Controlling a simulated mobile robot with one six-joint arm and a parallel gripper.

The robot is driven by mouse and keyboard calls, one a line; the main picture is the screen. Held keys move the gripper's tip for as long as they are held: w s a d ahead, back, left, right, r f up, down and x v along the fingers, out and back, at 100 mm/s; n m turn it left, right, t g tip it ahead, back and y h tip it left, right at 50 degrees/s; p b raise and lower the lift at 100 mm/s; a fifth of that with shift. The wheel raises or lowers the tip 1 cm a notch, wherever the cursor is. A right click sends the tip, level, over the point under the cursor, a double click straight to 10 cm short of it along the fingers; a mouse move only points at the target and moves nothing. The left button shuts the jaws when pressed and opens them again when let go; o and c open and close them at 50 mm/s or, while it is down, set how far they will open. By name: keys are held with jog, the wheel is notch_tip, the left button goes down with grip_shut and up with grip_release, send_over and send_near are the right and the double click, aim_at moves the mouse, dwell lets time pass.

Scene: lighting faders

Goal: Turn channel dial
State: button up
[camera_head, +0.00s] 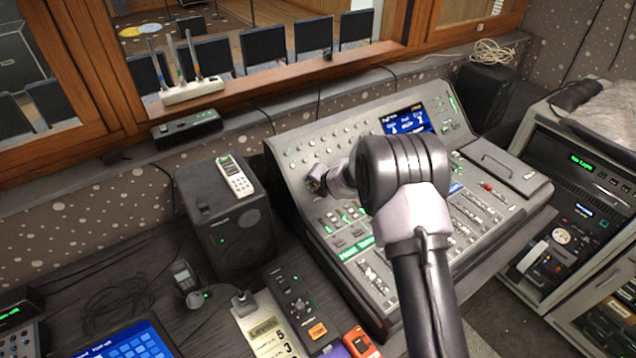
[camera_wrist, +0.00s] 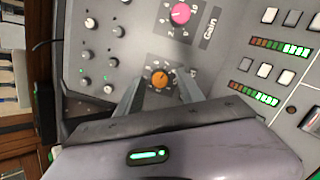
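The sloped mixing console (camera_head: 290,149) stands under the window. My arm reaches over it, and my gripper (camera_head: 316,183) is at its left part, hiding the knob there. In the wrist view an orange dial (camera_wrist: 160,79) with a dark scale plate sits between the two fingers of my gripper (camera_wrist: 160,90). The fingers are apart, one on each side of the dial; I see no clear contact. A pink dial (camera_wrist: 181,14) marked "Gain" sits above it in that view. Any name label of the orange dial is not readable.
Several small grey knobs (camera_wrist: 86,52) lie left of the orange dial, and lit buttons (camera_wrist: 265,70) lie right of it. A black speaker (camera_head: 232,230) with a white remote (camera_head: 236,178) on top stands left of the console. An equipment rack (camera_head: 570,190) stands at the right.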

jog(key=p+v, duration=0.1)
jog(key=v, duration=1.6)
jog(key=shift+s, duration=0.2)
jog(key=shift+d+r, duration=0.1)
